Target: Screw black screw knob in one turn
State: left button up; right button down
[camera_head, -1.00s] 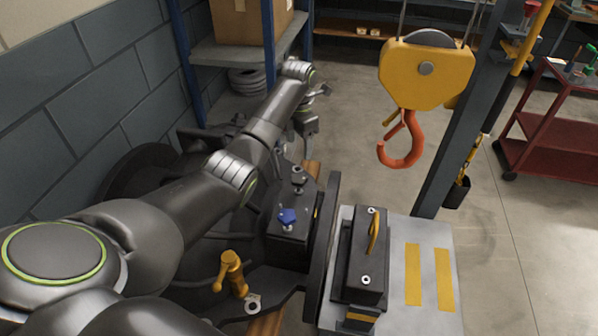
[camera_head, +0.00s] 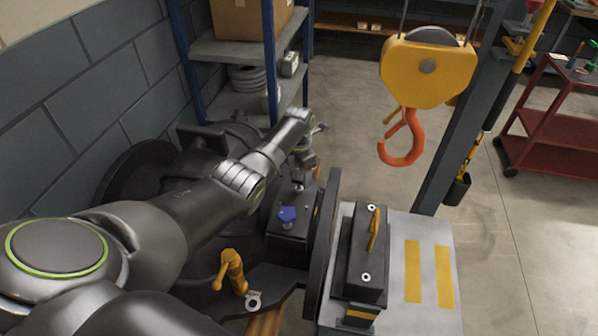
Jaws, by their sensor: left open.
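My right gripper is out of view.
An orange knob (camera_head: 231,271) stands on the casing's near flange. A grey stand (camera_head: 409,310) with a black block (camera_head: 367,255) is on the right. A yellow hoist block with an orange hook (camera_head: 402,140) hangs above. A shelf (camera_head: 235,48) stands behind.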

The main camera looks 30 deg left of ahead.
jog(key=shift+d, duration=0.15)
pick_arm(q)
jog(key=shift+c, duration=0.9)
jog(key=c, duration=0.8)
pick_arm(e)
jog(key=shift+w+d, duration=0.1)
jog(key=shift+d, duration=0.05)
pick_arm(q)
jog(key=shift+m, duration=0.3)
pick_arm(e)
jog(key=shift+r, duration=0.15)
